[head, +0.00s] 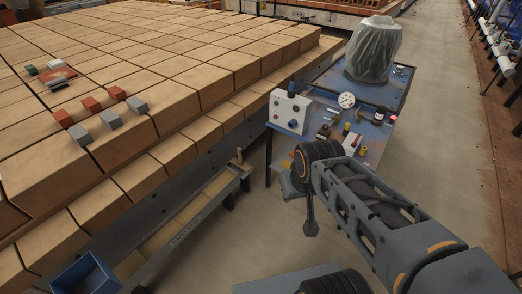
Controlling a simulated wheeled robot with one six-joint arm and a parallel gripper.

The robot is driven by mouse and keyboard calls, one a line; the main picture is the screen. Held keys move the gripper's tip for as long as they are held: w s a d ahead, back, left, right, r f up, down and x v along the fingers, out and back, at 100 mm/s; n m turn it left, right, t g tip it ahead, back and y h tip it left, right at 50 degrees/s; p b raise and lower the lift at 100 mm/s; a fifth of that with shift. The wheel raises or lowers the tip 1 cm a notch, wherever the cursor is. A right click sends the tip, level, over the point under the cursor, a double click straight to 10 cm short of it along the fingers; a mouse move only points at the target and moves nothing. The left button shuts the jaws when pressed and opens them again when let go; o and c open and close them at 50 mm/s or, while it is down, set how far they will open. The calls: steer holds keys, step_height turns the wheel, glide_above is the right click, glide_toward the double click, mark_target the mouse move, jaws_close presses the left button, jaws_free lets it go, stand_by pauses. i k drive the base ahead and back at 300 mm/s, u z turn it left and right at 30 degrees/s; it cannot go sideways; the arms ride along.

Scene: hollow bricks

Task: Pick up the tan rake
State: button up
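I cannot make out a whole rake for certain. A small tan, handle-like piece (238,157) stands up at the far end of a long grey trough (204,214) beside the brick stack; it may be part of the tan rake. Its lower part is hidden by the trough's end. My gripper (310,229) hangs down at the end of my arm, right of the trough and apart from the tan piece. Only a narrow dark part of it shows, so I cannot tell whether it is open or shut. I see nothing held in it.
A large stack of tan bricks (130,55) fills the left, with small red and grey blocks (92,105) on top. A blue bench (340,130) with gauge and control box (290,112) stands behind my arm. A blue bin (85,275) is at lower left. Floor is clear at right.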

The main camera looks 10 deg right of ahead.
mark_target(239, 164)
steer(key=u, duration=0.1)
steer(key=i, duration=1.65)
steer(key=u, duration=0.5)
